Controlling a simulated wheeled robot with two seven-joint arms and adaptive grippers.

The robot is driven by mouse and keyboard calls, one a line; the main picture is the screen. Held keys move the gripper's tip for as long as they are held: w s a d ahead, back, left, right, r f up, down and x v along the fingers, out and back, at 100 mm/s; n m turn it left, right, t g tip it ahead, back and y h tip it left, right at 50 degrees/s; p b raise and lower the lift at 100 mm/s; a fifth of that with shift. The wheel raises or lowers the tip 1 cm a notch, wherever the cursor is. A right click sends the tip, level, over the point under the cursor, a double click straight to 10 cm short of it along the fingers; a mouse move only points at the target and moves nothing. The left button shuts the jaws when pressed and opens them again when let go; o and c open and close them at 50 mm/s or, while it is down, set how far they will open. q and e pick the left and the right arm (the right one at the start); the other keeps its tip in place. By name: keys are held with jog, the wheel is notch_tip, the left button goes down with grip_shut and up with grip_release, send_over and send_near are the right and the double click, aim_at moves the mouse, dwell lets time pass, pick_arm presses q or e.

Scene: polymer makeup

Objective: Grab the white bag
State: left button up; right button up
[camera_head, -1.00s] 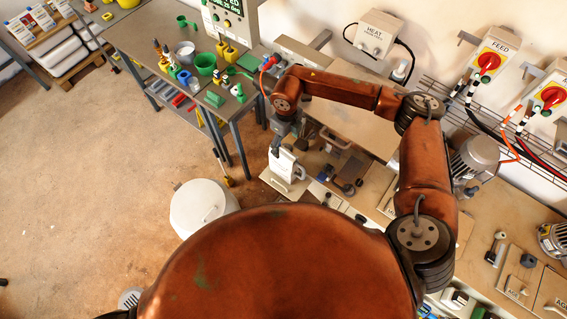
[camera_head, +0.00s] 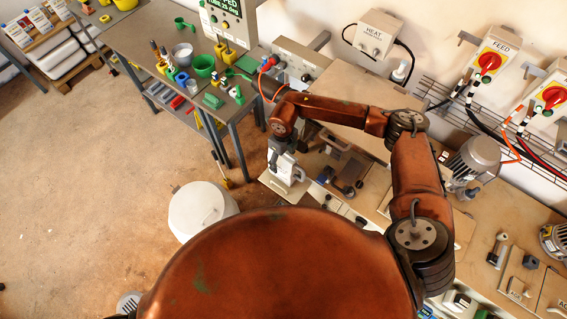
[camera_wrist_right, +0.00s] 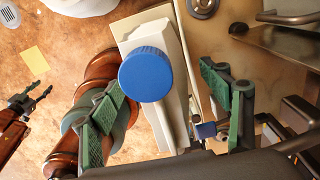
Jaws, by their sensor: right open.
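The white container with a handle (camera_head: 284,168) stands at the left end of the bench; in the right wrist view it shows a big blue cap (camera_wrist_right: 146,74) on a pale body (camera_wrist_right: 172,40). It looks like a rigid jug, not a soft bag. My right gripper (camera_head: 279,150) is over it. In the right wrist view its green-padded fingers (camera_wrist_right: 168,108) are apart, one on each side of the container; I cannot tell whether they touch it. White sacks (camera_head: 62,57) lie on a pallet at far left. My left gripper (camera_wrist_right: 32,98) seems to show at the wrist view's left edge.
A white drum (camera_head: 202,210) stands on the floor left of the bench. A grey table (camera_head: 155,45) with cups and small tools is behind it. Bench clutter, including a metal clamp-like tool (camera_head: 350,172), lies right of the container. The floor at left is clear.

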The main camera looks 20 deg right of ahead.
jog(key=shift+f, duration=0.75)
jog(key=c, duration=1.4)
jog(key=shift+w, duration=0.1)
